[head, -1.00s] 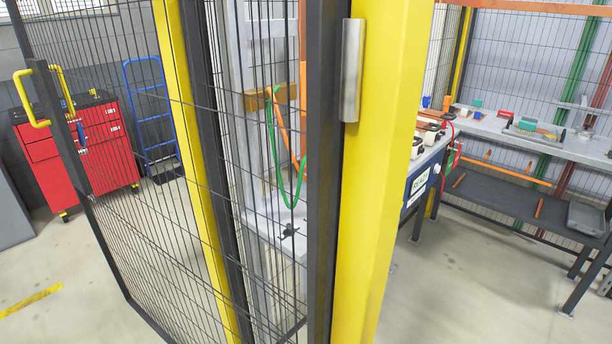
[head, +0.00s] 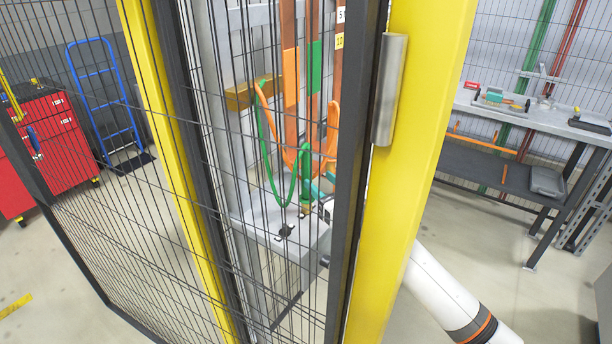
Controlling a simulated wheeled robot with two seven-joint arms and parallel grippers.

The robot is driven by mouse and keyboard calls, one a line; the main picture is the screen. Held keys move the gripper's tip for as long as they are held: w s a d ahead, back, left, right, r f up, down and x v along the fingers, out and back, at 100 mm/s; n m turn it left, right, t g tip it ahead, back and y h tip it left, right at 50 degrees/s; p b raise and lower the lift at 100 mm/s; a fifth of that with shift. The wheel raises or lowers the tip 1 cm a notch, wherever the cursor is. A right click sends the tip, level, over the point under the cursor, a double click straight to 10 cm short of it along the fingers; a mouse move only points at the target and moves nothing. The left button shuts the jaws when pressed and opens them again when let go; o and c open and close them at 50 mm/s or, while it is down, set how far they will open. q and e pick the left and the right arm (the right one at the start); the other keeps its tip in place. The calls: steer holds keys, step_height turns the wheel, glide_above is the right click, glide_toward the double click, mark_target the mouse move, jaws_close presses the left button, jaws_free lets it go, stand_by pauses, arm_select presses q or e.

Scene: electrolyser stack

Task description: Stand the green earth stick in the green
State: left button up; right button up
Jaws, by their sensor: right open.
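Through the mesh, a green upright piece (head: 306,186), which looks like the green earth stick, stands at the grey ledge (head: 262,226). A green cable (head: 268,160) loops down from a brass-coloured block (head: 252,93) towards it. Its lower end seems to meet the ledge, but I cannot tell whether it is seated in a holder. My right gripper (head: 325,207) is just right of the stick, open and partly hidden by the dark door frame and mesh. I cannot tell whether its fingers are around the stick. My left gripper is out of view.
A yellow post (head: 415,130) and dark frame (head: 355,180) stand in front of my right arm. Copper bars, one with a green band (head: 314,66), rise behind the ledge. A black knob (head: 285,230) sits on it. A workbench (head: 530,115) stands right.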

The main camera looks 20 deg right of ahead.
steer(key=x, duration=0.2)
steer(key=p+x, duration=0.1)
steer(key=x, duration=0.1)
steer(key=p+x, duration=0.1)
steer(key=x, duration=0.1)
steer(key=shift+w+a+r, duration=0.1)
steer(key=shift+w+a, duration=0.15)
steer(key=shift+a, duration=0.25)
steer(key=shift+w+a, duration=0.1)
steer(key=shift+w, duration=0.2)
jaws_close()
